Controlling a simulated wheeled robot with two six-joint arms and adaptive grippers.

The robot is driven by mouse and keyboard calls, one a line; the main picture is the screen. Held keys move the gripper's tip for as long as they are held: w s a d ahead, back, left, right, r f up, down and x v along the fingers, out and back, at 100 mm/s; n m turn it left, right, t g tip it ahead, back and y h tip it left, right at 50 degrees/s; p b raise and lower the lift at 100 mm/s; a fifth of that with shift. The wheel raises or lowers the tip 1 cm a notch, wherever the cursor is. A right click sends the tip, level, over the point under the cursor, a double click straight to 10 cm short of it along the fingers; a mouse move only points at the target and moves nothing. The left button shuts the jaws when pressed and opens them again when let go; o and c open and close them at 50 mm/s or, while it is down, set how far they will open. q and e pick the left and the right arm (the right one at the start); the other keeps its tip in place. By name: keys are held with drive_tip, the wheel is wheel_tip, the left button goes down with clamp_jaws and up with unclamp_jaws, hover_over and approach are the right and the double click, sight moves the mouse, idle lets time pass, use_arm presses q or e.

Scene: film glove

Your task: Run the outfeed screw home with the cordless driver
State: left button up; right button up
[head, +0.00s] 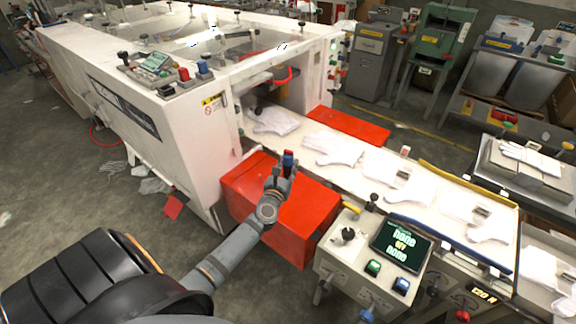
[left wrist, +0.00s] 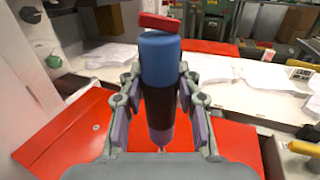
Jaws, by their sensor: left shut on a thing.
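My left gripper (head: 282,176) is shut on the cordless driver (head: 288,158). In the left wrist view the driver (left wrist: 160,60) stands about upright between the two fingers (left wrist: 160,105). It has a red cap, a blue body and a dark band where the fingers hold it. Its lower end points down over the red guard box (head: 300,222) beside the conveyor. I cannot make out whether the lower end touches anything. I cannot pick out the outfeed screw in either view. My right gripper is not in view.
The conveyor (head: 318,165) carries several white gloves (head: 335,150) out of the white machine (head: 185,130). A control panel (head: 340,255) with a lit screen stands right of the red box. A red plate (head: 348,125) lies at the conveyor's far side. Grey floor is open at left.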

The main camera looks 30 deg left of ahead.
sight(288, 154)
use_arm(q)
drive_tip(key=shift+f+b, duration=0.4)
drive_tip(key=shift+b, duration=0.15)
idle(1.4)
drive_tip(key=shift+r, duration=0.15)
wheel_tip(288, 154, up, 6)
drive_tip(key=p, duration=0.6)
idle(0.3)
